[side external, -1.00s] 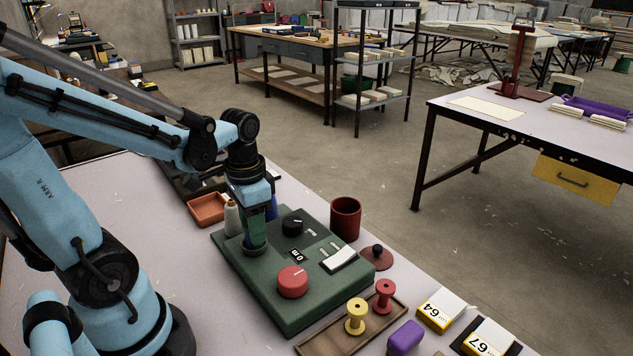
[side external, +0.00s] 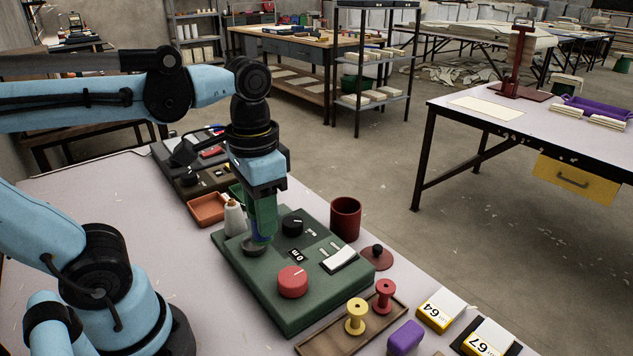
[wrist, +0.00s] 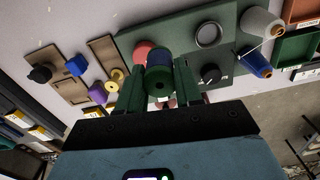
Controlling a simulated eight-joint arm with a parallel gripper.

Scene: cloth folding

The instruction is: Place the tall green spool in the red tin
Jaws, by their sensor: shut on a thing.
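The tall green spool (wrist: 158,79) is upright between the fingers of my gripper (side external: 264,212), which is shut on it. In the wrist view my gripper (wrist: 158,88) has one finger on each side of it, and a blue-purple band shows on the spool. In the side view the fingers partly cover the spool, just above a dark round seat (side external: 253,248) on the green machine. The red tin (side external: 345,219) stands upright with its mouth open, to the right of my gripper, behind the machine's far edge. I cannot make out the tin in the wrist view.
The green machine (side external: 322,292) has a red knob (side external: 292,282), a black knob (side external: 292,225) and a white switch. A pale cone (side external: 234,219) stands close left of my gripper. A red lid (side external: 377,257) lies near the tin. A brown tray (side external: 335,343) holds yellow and red spools.

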